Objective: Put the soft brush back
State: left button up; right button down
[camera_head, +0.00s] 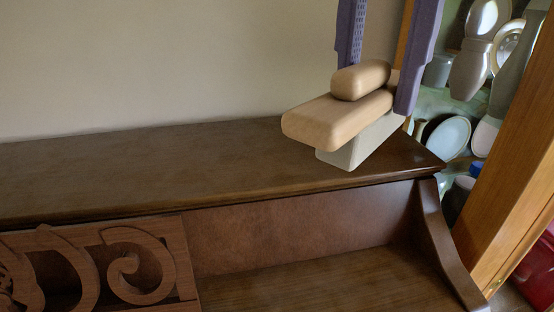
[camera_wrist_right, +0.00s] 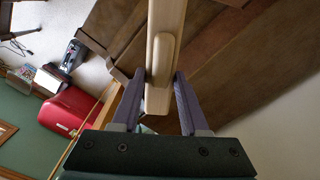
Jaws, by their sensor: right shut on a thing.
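The soft brush (camera_head: 325,121) has a tan wooden back with a rounded grip on top and pale grey bristles below. My right gripper (camera_head: 376,85) is shut on the brush, with one purple finger on each side of its grip. The brush is level, bristles down, at the right end of the dark piano top (camera_head: 180,165). I cannot tell whether the bristles touch the wood. The right wrist view also shows the brush (camera_wrist_right: 164,45) between the fingers. My left gripper is not in view.
A carved scrollwork panel (camera_head: 180,262) stands at the lower left. A curved side bracket (camera_head: 440,235) closes the piano's right end. Right of it are an orange wooden post (camera_head: 515,190) and shelves with dishes (camera_head: 448,135). The rest of the piano top is bare.

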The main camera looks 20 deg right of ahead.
aim_at(371, 151)
jog(key=f+m+b, duration=0.1)
jog(key=f+m, duration=0.1)
jog(key=f+m+b, duration=0.3)
jog(key=f+m, duration=0.1)
jog(key=f, duration=0.1)
jog(key=shift+s+d+b, duration=0.2)
jog(key=shift+d+b, duration=0.1)
jog(key=shift+b, duration=0.1)
pick_arm(q)
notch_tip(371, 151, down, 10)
jog(key=b, duration=0.3)
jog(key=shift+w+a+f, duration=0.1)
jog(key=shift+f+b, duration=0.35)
jog(key=shift+b, duration=0.05)
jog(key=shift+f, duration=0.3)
pick_arm(e)
jog(key=shift+m, duration=0.8)
jog(key=shift+s+d+f, duration=0.1)
jog(key=shift+f, duration=10.2)
pick_arm(q)
jog(key=shift+b, duration=0.3)
